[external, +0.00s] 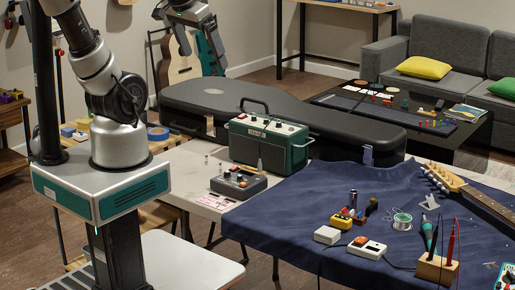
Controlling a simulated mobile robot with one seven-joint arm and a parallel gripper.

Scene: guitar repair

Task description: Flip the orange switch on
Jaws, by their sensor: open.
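A white switch box (368,249) with an orange switch (361,241) on its top lies on the dark blue cloth, near the middle front of the table. Whether the switch is on or off is too small to tell. My gripper (199,47) hangs high at the upper left, in front of the guitars by the wall. It is open, seems empty, and is well apart from the switch box. Part of my arm runs out of the top of the picture.
A plain white box (327,235) and a yellow pedal (342,221) stand close to the switch box. A solder spool (402,221) and a wooden tool block (436,269) are to its right. A grey mixer (238,183), a green amplifier (267,143) and a black guitar case (320,120) stand behind.

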